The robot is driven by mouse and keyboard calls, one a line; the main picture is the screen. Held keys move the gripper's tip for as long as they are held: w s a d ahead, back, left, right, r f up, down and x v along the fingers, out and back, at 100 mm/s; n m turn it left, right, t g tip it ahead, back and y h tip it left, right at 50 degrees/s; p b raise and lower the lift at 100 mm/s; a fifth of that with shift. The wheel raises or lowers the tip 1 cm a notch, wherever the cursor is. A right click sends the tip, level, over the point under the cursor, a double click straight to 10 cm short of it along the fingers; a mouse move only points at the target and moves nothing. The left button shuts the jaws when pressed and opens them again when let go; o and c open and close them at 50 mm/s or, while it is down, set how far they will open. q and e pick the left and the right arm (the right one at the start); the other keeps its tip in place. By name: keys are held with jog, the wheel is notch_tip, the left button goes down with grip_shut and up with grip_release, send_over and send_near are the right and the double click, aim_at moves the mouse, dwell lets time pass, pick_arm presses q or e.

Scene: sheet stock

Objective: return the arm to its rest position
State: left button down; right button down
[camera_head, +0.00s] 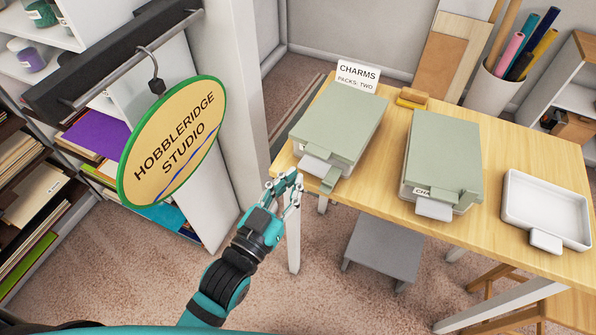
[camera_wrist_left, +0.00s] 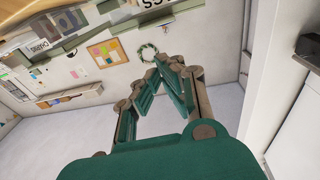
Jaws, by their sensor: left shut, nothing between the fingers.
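My left gripper (camera_head: 287,183) is shut and empty. In the head view it is in the air beside the left front corner of the wooden table (camera_head: 468,230). In the left wrist view its fingers (camera_wrist_left: 166,68) meet at the tips with nothing between them. A grey-green lidded box (camera_head: 340,118) on the table is just to the right of and beyond the gripper. I cannot tell whether the gripper touches the table edge. My right gripper does not show in either view.
A second grey-green box (camera_head: 443,150) and a white tray (camera_head: 546,205) stand farther right on the table. A round hanging sign (camera_head: 172,142) and shelves (camera_head: 35,190) are to the left. A grey stool (camera_head: 385,250) stands under the table. Carpet (camera_head: 330,295) is open in front.

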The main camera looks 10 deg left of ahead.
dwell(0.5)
pick_arm(q)
jog(key=s+a+f+g+y, duration=0.2)
jog(key=a+f+g, duration=0.1)
jog(key=f, duration=1)
jog(key=s+a+f+n+g+y, duration=0.1)
jog(key=s+a+f+g, duration=0.15)
jog(key=f, duration=0.95)
jog(key=s+a+f+g+y, duration=0.2)
jog(key=s+f+g, duration=0.1)
jog(key=f, duration=1)
jog(key=s+a+f+g+y, duration=0.1)
jog(key=s+a+f+g, duration=0.1)
jog(key=s+f, duration=0.4)
jog(key=s+a+f+n+g+y, duration=0.1)
jog(key=s+a+f+g, duration=0.2)
jog(key=s, duration=0.9)
jog(key=s+a+f+g, duration=0.3)
jog(key=s+a+f, duration=0.2)
jog(key=s+f, duration=0.4)
jog(key=shift+a+f+y, duration=0.3)
jog(key=shift+f+y, duration=0.1)
jog(key=shift+f, duration=0.1)
